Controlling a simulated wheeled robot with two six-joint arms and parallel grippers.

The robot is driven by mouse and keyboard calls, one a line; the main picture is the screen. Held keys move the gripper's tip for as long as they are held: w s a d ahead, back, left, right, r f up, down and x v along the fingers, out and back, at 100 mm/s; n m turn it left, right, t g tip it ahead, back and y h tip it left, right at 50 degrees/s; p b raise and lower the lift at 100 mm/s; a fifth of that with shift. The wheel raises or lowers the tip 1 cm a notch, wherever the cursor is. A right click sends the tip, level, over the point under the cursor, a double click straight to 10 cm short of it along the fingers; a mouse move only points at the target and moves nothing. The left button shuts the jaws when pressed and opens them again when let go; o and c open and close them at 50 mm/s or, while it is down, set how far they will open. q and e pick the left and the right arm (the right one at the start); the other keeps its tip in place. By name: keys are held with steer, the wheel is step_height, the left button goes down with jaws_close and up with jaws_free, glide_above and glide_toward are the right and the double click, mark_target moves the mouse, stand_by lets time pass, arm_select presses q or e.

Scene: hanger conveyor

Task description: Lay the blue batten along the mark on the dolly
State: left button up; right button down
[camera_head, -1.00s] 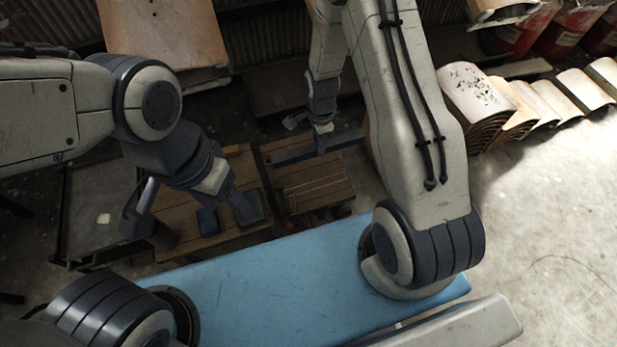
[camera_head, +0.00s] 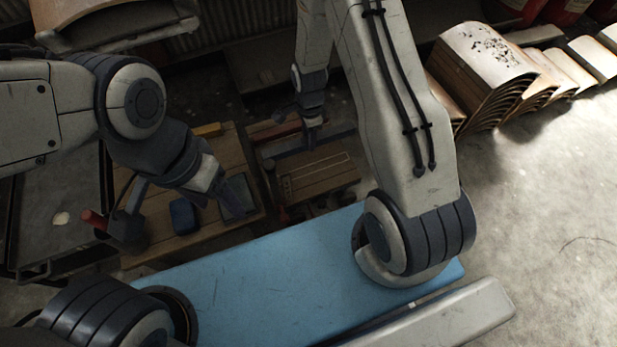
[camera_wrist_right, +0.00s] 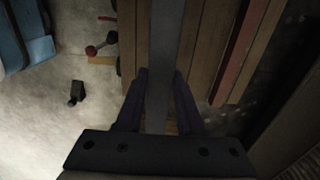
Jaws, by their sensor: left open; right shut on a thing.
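The blue batten (camera_wrist_right: 164,60), a long dark blue-grey bar, is gripped between the fingers of my right gripper (camera_wrist_right: 158,85) in the right wrist view. In the head view the batten (camera_head: 337,136) is above or beside the far side of the wooden dolly (camera_head: 335,178); its height over the planks cannot be told. A thin pale mark (camera_head: 320,164) runs along the dolly top, nearer to me than the batten. My right gripper (camera_head: 311,134) is partly hidden by its wrist. My left gripper (camera_head: 224,203) is open above the wooden table at left, apart from the batten.
The wooden table (camera_head: 158,236) left of the dolly bears a blue block (camera_head: 183,215), a grey flat piece (camera_head: 238,194) and a yellow piece (camera_head: 207,130). A reddish bar (camera_head: 275,130) lies behind the dolly. Curved panels (camera_head: 485,65) are stacked at far right beside open floor.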

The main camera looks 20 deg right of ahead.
mark_target(309, 170)
step_height(309, 170, down, 4)
steer(key=shift+b, duration=1.2)
step_height(309, 170, down, 10)
steer(key=b, duration=0.6)
steer(key=shift+b, duration=0.35)
arm_select(q)
step_height(309, 170, down, 10)
steer(key=shift+f, duration=0.2)
arm_select(e)
steer(key=shift+r, duration=0.15)
steer(key=c, duration=0.5)
jaws_free()
